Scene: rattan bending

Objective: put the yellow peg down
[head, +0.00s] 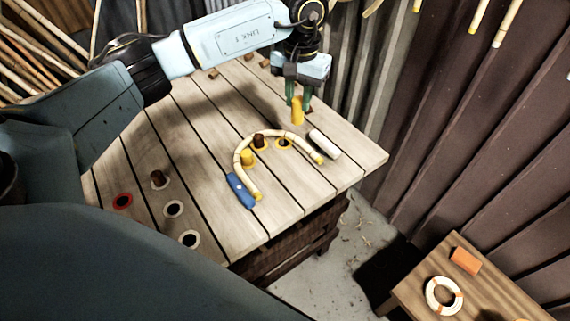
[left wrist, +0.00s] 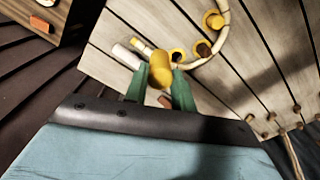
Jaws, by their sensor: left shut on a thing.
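My left gripper (head: 297,98) has green fingers and is shut on a yellow peg (head: 298,112) near the far right of the slatted table (head: 352,158). In the left wrist view the held peg (left wrist: 159,74) sits between the two fingertips (left wrist: 160,84). I cannot tell whether its lower end touches the table. A dark spot, perhaps a hole, shows beside it. A bent rattan cane (head: 240,148) arcs on the table, with another yellow peg (head: 247,157) and a brown peg (head: 259,141) inside its curve. A yellow-ringed hole (head: 284,143) is near them. My right gripper is not in view.
A white cylinder (head: 324,144) lies beside the cane's right end and a blue object (head: 240,190) by its left end. Ringed holes (head: 173,209) mark the front left. A low side table (head: 415,287) holds a white-orange ring (head: 444,296) and an orange block (head: 465,261).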

